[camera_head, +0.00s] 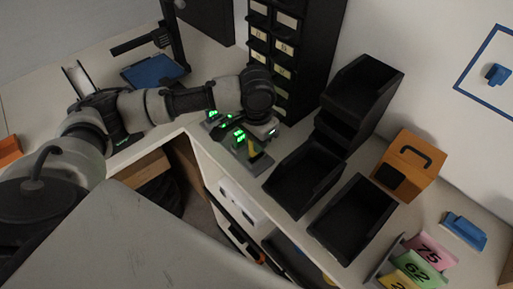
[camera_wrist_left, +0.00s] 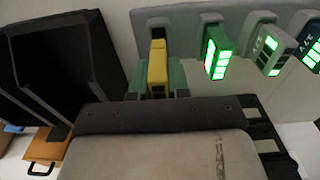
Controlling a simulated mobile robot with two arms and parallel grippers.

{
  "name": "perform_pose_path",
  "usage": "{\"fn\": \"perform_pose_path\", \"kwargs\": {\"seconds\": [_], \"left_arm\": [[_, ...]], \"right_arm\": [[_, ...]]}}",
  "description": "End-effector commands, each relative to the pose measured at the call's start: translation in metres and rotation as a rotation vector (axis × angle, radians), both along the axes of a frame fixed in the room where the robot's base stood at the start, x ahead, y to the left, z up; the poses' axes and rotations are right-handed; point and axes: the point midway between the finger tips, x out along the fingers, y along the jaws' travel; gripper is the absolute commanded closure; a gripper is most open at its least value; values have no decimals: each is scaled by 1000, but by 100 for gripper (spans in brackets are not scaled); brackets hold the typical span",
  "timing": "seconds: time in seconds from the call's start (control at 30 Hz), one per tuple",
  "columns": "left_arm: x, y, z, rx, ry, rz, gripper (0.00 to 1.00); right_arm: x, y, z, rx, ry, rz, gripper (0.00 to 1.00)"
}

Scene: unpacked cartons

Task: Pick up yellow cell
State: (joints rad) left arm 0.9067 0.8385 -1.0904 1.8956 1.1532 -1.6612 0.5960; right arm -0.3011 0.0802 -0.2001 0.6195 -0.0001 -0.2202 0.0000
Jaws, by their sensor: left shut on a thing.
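The yellow cell (camera_wrist_left: 157,66) stands in front of the grey charger rack (camera_wrist_left: 275,20) in the left wrist view, at the left end of a row of cells. My left gripper (camera_wrist_left: 160,82) is shut on it, with one finger on each side. Whether the cell is still seated in the rack is hard to tell. In the head view the yellow cell (camera_head: 253,152) is small and partly hidden by my left gripper (camera_head: 250,143). Several cells with green lights, such as a green cell (camera_wrist_left: 217,52), stand to its right in the wrist view. My right gripper is not in view.
Black open bins (camera_head: 304,176) stand right of the charger on the bench. A black drawer cabinet (camera_head: 283,50) rises behind. An orange box (camera_head: 410,165) and coloured number cards (camera_head: 424,262) are at the right. Shelves lie below the bench edge.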

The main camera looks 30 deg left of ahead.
Motion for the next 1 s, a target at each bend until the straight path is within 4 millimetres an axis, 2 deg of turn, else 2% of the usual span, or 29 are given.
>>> {"fn": "perform_pose_path", "kwargs": {"seconds": [0.3,0.5,0.7,1.0], "left_arm": [[-6,-63,40,-3,-2,-7,100],[-10,-95,61,-2,-3,-4,100],[-12,-112,71,0,-1,-1,100],[-12,-116,74,1,1,1,100]], "right_arm": [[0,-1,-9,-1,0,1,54],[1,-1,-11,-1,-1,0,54],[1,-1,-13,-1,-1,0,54],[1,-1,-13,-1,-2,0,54]]}}
